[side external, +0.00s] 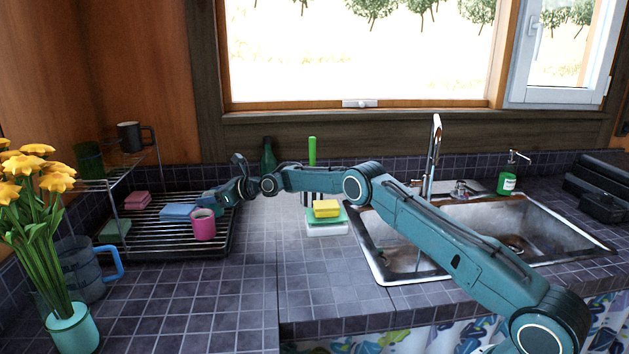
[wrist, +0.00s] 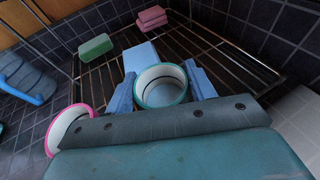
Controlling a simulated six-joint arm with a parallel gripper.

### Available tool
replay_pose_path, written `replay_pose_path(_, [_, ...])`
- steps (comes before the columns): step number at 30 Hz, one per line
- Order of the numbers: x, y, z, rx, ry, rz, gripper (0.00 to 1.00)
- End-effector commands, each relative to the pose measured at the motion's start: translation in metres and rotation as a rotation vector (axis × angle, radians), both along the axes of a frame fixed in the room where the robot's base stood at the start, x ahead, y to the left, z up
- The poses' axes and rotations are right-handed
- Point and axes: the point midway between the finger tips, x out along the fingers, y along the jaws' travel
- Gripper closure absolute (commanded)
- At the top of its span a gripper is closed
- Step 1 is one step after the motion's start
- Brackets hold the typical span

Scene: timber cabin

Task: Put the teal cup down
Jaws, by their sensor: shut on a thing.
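The teal cup (wrist: 148,99), white inside with a teal rim, is between the two blue fingers of my gripper (wrist: 160,75) in the wrist view. My gripper is shut on it, and the cup looks upright. In the side view my gripper (side external: 216,196) is over the right part of the wire dish rack (side external: 180,247), and the cup is mostly hidden there. I cannot tell whether the cup's base touches the rack. A pink cup (side external: 203,226) stands on the rack near its front; it also shows left of my gripper in the wrist view (wrist: 58,132).
A blue block (side external: 177,211), pink blocks (side external: 137,200) and a green block (side external: 115,231) lie on the rack. An upper shelf holds a dark mug (side external: 130,137). A jug (side external: 85,272) and yellow flowers (side external: 30,190) stand left. The front counter is clear.

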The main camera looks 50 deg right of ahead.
Motion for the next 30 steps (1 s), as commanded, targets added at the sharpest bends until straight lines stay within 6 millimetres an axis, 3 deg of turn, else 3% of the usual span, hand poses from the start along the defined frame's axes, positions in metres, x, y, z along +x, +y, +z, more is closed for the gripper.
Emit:
replay_pose_path(7, [0.0002,0.0,-0.0019,0.0,-0.001,0.0,0.77])
replay_pose_path(8, [0.0,0.0,-0.0031,0.001,0.0,0.0,0.44])
replay_pose_path(11, [0.0,0.0,-0.0028,0.0,0.001,0.0,0.24])
replay_pose_path(30, [-0.0047,-0.0024,0.0023,0.001,0.001,0.001,0.24])
